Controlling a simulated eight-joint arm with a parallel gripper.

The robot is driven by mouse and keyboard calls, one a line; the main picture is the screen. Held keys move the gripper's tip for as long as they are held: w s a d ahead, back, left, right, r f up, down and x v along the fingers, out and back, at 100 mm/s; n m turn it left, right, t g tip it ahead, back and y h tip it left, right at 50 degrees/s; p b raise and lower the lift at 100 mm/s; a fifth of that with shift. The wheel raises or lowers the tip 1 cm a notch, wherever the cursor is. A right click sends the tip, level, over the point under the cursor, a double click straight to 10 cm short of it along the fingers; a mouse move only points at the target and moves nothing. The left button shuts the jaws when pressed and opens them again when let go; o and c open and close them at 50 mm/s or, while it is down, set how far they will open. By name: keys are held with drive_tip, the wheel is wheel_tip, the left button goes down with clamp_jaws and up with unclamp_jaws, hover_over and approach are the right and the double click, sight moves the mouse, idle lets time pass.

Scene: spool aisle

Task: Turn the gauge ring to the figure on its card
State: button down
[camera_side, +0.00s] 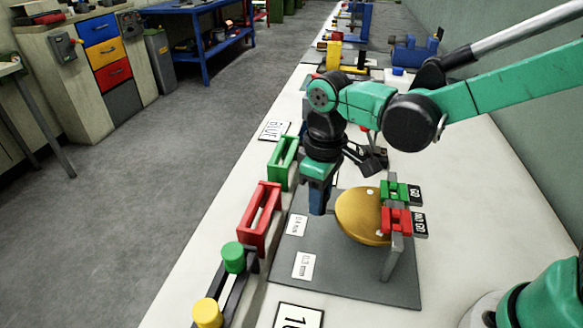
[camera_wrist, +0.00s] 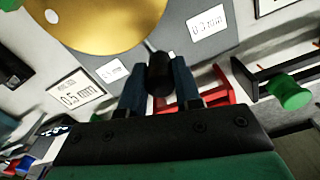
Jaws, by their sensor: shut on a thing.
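The gauge ring shows as a gold disc (camera_side: 358,216) on a grey base plate (camera_side: 345,279) in the side view. Its rim also shows in the wrist view (camera_wrist: 105,25). A thin rod runs from the disc to a black knob (camera_wrist: 159,76). My gripper (camera_wrist: 159,68) is shut on this knob, one blue finger on each side. In the side view my gripper (camera_side: 318,205) points down left of the disc and hides the knob. A white card (camera_wrist: 75,97) seems to read 0.5 mm. A small plate label (camera_wrist: 208,25) reads 0.3 mm; another (camera_wrist: 113,70) is too small to read surely.
Green (camera_side: 400,193) and red (camera_side: 396,220) blocks with GO and NO GO tags sit on a post right of the disc. A red frame (camera_side: 259,218), a green frame (camera_side: 283,163), and green (camera_side: 233,257) and yellow (camera_side: 207,313) spools line the bench's left edge.

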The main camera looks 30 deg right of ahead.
drive_tip(key=w+m, duration=0.1)
drive_tip(key=d+m, duration=0.1)
drive_tip(key=m, duration=0.1)
drive_tip(key=shift+w+d, duration=0.25)
drive_tip(key=shift+w, duration=0.1)
drive_tip(key=w+d+m, duration=0.1)
drive_tip(key=m, duration=0.1)
drive_tip(key=shift+d+m, duration=0.3)
drive_tip(key=shift+d, duration=0.05)
drive_tip(key=d+m, duration=0.2)
drive_tip(key=m, duration=0.1)
drive_tip(key=shift+w+d, duration=0.15)
drive_tip(key=shift+w, duration=0.25)
drive_tip(key=shift+d, duration=0.5)
drive_tip(key=c, duration=0.6)
unclamp_jaws()
drive_tip(key=shift+r, duration=2.8)
